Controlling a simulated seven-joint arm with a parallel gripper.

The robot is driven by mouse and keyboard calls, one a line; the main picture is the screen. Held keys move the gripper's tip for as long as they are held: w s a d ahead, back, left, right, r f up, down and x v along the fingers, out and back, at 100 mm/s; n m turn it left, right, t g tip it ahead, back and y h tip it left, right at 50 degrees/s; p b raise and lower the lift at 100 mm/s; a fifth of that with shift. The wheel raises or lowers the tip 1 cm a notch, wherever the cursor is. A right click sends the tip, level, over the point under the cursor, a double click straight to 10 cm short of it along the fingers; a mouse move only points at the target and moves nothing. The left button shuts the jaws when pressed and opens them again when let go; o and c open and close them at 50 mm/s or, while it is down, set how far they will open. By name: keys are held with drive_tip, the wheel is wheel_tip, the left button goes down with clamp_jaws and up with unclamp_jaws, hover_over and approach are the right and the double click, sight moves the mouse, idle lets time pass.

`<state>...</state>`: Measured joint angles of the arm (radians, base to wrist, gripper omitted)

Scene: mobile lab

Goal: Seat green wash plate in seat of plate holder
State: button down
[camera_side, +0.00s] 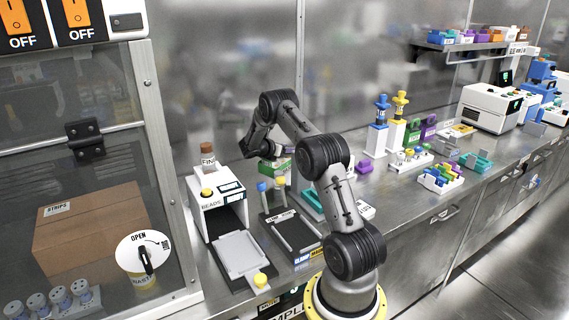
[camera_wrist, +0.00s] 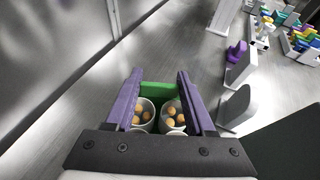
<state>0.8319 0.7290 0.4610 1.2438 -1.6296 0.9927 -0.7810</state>
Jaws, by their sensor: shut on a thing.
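My gripper (camera_wrist: 159,74) has two purple fingers, closed on a green piece, which I take to be the green wash plate (camera_wrist: 158,91). Two pale round cups with orange balls show between the fingers, just nearer than the green piece. Whether they belong to it I cannot tell. In the side view a green block with a white label (camera_side: 277,172) shows below my wrist, behind the dark rack; the fingers are not clear there. I cannot pick out the plate holder for sure; a dark platform with rods (camera_side: 290,231) is one possible thing.
A white BEADS unit (camera_side: 211,205) with a grey tray (camera_side: 241,254) stands at the left. A purple piece (camera_side: 365,167) and teal pieces (camera_side: 312,204) lie to the right of the wrist. Blue and yellow pumps (camera_side: 380,135) stand behind. The metal wall is close at the back.

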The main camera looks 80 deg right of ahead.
sight(288, 159)
drive_tip(key=shift+f, duration=2.4)
drive_tip(key=shift+f, duration=0.15)
drive_tip(key=shift+c, duration=1.3)
unclamp_jaws()
